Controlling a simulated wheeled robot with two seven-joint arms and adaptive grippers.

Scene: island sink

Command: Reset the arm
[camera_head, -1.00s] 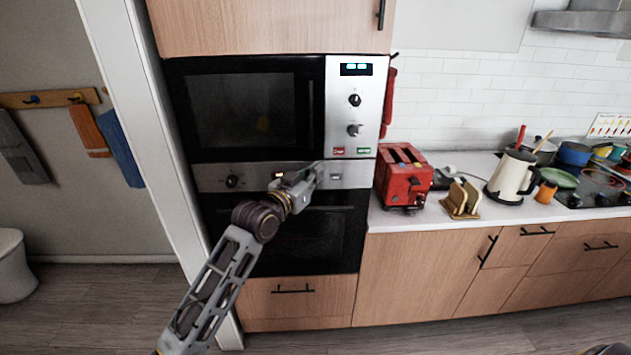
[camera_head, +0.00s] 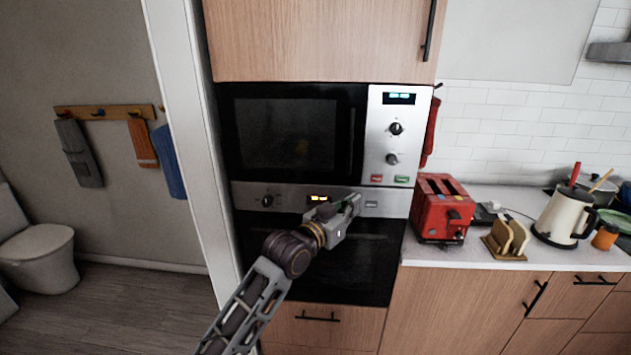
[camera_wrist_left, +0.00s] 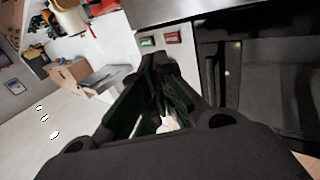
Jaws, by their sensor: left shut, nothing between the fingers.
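My left gripper (camera_head: 347,207) is shut and empty. In the head view it is raised in front of the oven's control strip, below the microwave. Its arm comes up from the bottom of the picture, bent at the wrist. In the left wrist view the closed fingers (camera_wrist_left: 160,85) point toward the red and green buttons at the panel's edge. I cannot tell from these views how far the fingertips are from the oven front. My right gripper is not in view.
The microwave (camera_head: 290,135) sits above the oven (camera_head: 365,262) in a tall wooden cabinet. A red toaster (camera_head: 440,215), a toast rack (camera_head: 507,238) and a cream kettle (camera_head: 566,215) stand on the white counter to the right. A white wall edge (camera_head: 190,130) rises at left.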

